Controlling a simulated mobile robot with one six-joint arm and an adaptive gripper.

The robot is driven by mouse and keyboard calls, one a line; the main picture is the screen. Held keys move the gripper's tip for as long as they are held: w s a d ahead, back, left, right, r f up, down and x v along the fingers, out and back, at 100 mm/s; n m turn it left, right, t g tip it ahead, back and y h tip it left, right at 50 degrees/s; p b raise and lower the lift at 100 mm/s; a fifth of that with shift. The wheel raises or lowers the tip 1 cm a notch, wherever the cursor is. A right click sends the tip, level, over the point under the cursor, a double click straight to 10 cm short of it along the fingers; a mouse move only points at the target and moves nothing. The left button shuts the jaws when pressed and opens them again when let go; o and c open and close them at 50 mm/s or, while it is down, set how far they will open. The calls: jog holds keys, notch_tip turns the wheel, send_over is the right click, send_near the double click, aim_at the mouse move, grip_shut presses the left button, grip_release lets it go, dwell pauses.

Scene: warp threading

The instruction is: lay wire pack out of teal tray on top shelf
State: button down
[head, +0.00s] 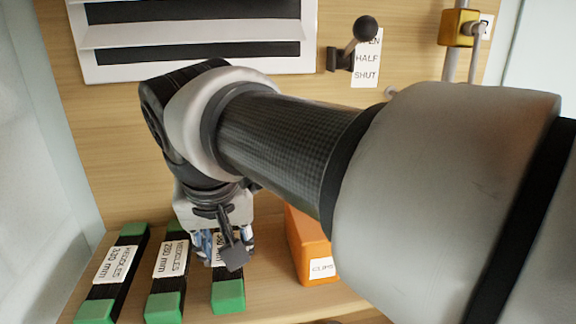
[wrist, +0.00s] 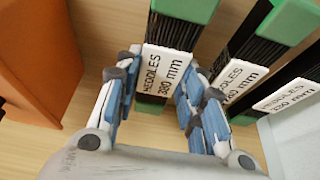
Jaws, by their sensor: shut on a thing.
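No teal tray shows in either view. Part of the pack is hidden by my gripper in the head view. I cannot tell whether it touches the wooden surface.
Two similar packs, 280 mm (head: 170,262) and 330 mm (head: 114,264), lie to the left in the head view. An orange labelled box (head: 309,250) stands close on the right. Behind are a wooden back panel (head: 110,130), a white slotted panel (head: 190,34) and a black-knobbed lever (head: 365,29).

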jog(key=shift+f, duration=0.15)
jog(key=shift+f, duration=0.2)
jog(key=c, duration=1.1)
grip_release()
jog(key=shift+o, duration=0.2)
jog(key=shift+r, duration=0.15)
jog(key=shift+s+r+p, duration=0.15)
jog(key=shift+r+p, duration=0.15)
jog(key=shift+r, duration=0.05)
jog(key=p+v, duration=0.5)
jog(key=v, duration=0.6)
jog(key=shift+s+p, duration=0.2)
jog(key=shift+p, duration=0.15)
